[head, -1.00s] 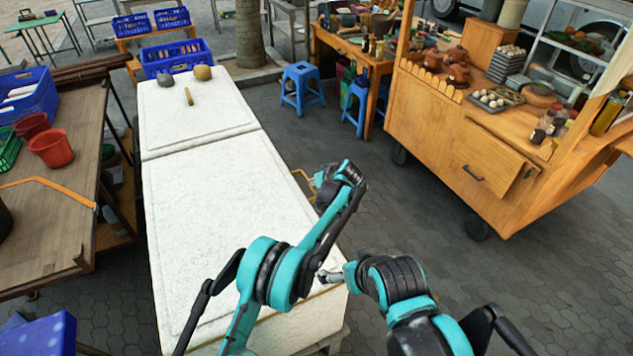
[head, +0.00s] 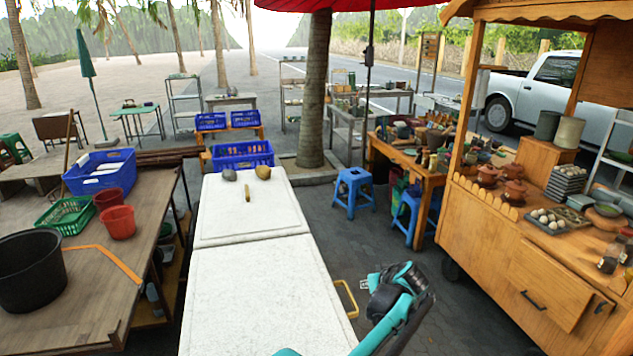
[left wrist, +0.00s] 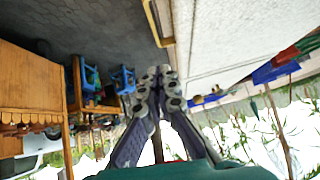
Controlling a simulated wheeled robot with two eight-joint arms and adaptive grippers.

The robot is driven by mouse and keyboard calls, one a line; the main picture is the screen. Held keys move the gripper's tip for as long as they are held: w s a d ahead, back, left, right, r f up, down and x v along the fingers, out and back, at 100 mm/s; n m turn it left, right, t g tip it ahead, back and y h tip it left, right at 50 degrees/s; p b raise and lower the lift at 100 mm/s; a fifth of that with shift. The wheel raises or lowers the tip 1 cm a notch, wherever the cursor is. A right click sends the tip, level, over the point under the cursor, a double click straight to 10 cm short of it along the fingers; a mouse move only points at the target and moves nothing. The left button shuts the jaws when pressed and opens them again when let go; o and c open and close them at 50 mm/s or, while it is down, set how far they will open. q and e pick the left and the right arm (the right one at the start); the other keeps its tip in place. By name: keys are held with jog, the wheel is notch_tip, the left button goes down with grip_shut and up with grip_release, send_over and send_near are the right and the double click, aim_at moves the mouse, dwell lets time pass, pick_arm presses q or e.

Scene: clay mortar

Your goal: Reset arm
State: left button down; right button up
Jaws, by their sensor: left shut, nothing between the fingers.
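My left arm comes up from the bottom of the head view. Its left gripper (head: 366,284) is small and partly hidden there, over the floor just right of the white-topped counter (head: 262,288). In the left wrist view the gripper (left wrist: 158,76) has its fingers together, with nothing between them. My right gripper is not in view.
A yellow handle (head: 346,299) sticks out from the counter's right side, close to my left gripper. A grey round thing (head: 229,174), a brownish one (head: 263,172) and a short stick (head: 248,192) lie at the counter's far end. A wooden cart (head: 535,275) stands right.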

pick_arm(q)
jog(key=s+a+r+g+b, duration=0.15)
jog(key=s+a, duration=0.25)
jog(key=a, duration=0.4)
jog(key=s+a+r+m+b, duration=0.15)
jog(key=s+a, duration=0.25)
jog(key=a, duration=0.4)
jog(key=s+a+r+n+b, duration=0.1)
jog(key=s+a+r+b, duration=0.2)
jog(key=a, duration=0.5)
jog(key=s+a+f+b, duration=0.1)
jog(key=s+a+f, duration=0.3)
jog(key=s, duration=0.4)
jog(key=s+a+f+m+h+b, duration=0.1)
jog(key=s+a+f, duration=0.3)
jog(key=s, duration=0.5)
jog(key=s+a+f+h+b, duration=0.1)
jog(key=s+a+f, duration=0.3)
jog(key=s, duration=0.4)
jog(key=shift+s+a+b, duration=0.2)
jog(key=shift+a+b, duration=0.4)
jog(key=shift+a, duration=0.15)
